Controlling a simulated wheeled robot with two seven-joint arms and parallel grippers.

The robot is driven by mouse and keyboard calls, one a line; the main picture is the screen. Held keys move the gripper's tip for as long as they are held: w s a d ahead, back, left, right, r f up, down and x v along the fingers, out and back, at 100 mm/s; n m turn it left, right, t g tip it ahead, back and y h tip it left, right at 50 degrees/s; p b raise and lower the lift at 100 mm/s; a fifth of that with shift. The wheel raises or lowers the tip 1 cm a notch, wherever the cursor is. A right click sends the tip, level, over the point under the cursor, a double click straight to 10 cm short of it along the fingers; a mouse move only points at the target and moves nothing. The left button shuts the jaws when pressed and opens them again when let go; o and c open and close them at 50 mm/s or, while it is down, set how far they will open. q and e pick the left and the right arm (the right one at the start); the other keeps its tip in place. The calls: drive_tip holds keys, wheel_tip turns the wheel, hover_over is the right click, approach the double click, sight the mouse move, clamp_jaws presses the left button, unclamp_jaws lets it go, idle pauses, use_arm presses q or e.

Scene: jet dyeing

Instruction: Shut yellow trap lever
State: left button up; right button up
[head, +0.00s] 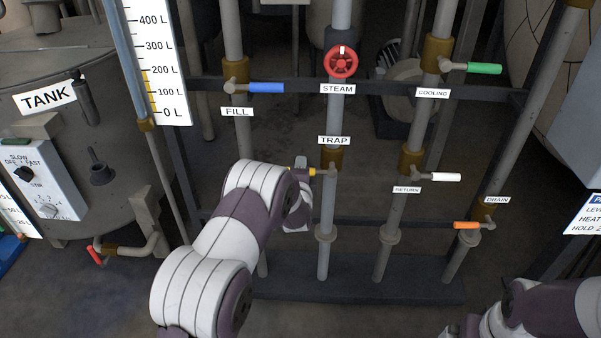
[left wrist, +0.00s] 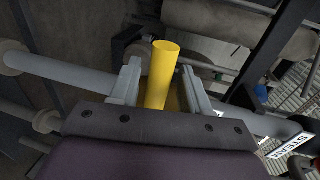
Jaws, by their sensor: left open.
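The yellow trap lever (head: 312,171) points left from the valve on the TRAP pipe (head: 328,215), below the TRAP label (head: 334,140). In the head view most of it is hidden by my left gripper (head: 303,170). In the left wrist view the lever (left wrist: 162,75) is a yellow cylinder standing between the two grey fingers of my left gripper (left wrist: 162,88). The fingers are apart, one on each side of it, with a visible gap on the left. Of my right arm only links show at the bottom right; its fingers are out of the picture.
Neighbouring levers are blue at FILL (head: 266,88), green at COOLING (head: 484,69), white at RETURN (head: 446,177) and orange at DRAIN (head: 467,225). A red STEAM handwheel (head: 341,62) sits above the trap valve. A dark crossbar (head: 290,86) ties the pipes.

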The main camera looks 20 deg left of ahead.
use_arm(q)
drive_tip(key=p+v, duration=0.3)
drive_tip(key=v, duration=0.9)
drive_tip(key=shift+s, duration=0.35)
drive_tip(key=shift+d+r, duration=0.1)
